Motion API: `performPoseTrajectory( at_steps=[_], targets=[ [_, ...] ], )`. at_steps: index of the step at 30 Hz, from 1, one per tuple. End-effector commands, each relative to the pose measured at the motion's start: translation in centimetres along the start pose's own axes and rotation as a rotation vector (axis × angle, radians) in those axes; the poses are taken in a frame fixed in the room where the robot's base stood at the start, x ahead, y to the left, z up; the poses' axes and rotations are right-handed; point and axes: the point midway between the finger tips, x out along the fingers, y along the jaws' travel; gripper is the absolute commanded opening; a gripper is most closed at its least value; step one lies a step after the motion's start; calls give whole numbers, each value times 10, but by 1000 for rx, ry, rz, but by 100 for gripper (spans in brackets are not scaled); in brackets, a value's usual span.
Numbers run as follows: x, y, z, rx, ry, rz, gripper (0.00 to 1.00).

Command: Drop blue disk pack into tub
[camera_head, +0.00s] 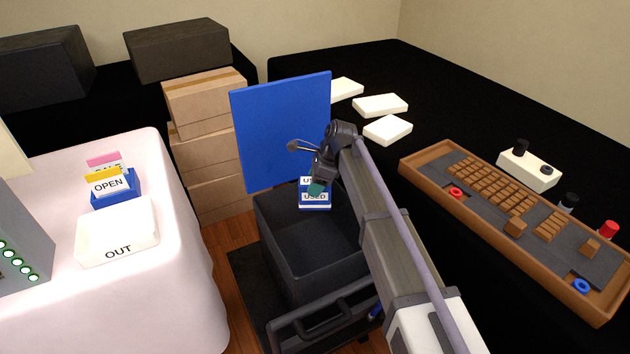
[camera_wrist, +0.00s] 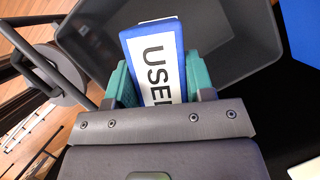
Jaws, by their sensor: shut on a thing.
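The blue disk pack (camera_head: 314,203) carries a white label reading USED. It also shows in the wrist view (camera_wrist: 160,65), between the two green fingertips. My gripper (camera_head: 318,187) is shut on it. In the wrist view my gripper (camera_wrist: 160,85) points down toward the dark tub. The black tub (camera_head: 300,265) stands below, and the pack shows over its far part in the head view. The tub's grey wall also shows in the wrist view (camera_wrist: 262,40). I cannot tell the exact height of the pack relative to the rim. The tub's visible floor looks empty.
A blue panel (camera_head: 282,130) stands behind the tub, near my gripper. Cardboard boxes (camera_head: 205,145) are stacked at the left. A white table holds an OUT tray (camera_head: 117,235) and an OPEN pack (camera_head: 113,190). A wooden keyboard tray (camera_head: 430,165) lies on the right table.

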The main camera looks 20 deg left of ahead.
Motion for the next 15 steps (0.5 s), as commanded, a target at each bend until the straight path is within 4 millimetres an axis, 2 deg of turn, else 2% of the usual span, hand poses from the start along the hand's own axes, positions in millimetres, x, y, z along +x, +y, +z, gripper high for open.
performPoseTrajectory(
  at_steps=[10,15],
  targets=[
    [0,0,0,0,0,3,19],
    [12,0,-5,0,0,2,19]
  ],
)
